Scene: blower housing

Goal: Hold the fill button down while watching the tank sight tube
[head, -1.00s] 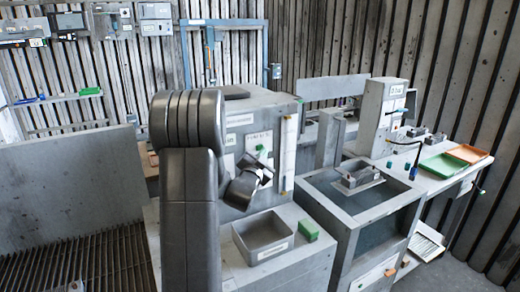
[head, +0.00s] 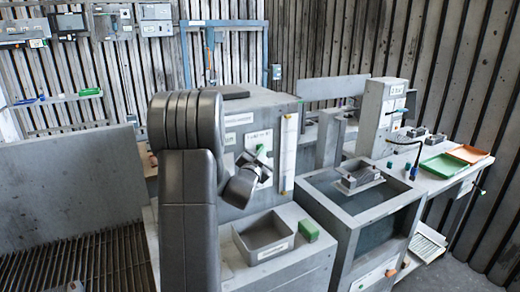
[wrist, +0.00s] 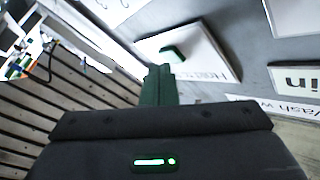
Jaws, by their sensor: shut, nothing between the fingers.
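The tank's grey front panel stands behind my arm in the head view, with a tall pale sight tube (head: 287,155) along its right side. The liquid level in the tube is too small to read. The green fill button shows in the wrist view (wrist: 173,52) on a white plate marked "Hold", with the rest of the word line partly cut off. My gripper (wrist: 158,72) is shut and empty, its dark green fingers pointing toward that plate. The fingertips appear just short of the button in the picture; I cannot tell whether they touch it. In the head view, my wrist partly covers the panel.
A grey open bin (head: 264,240) and a small green block (head: 308,230) sit on the ledge below the panel. A sink-like basin (head: 365,205) stands to the right. Green (head: 442,168) and orange (head: 468,153) trays lie on the far right bench. A "Wash" label (wrist: 280,112) is near the gripper.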

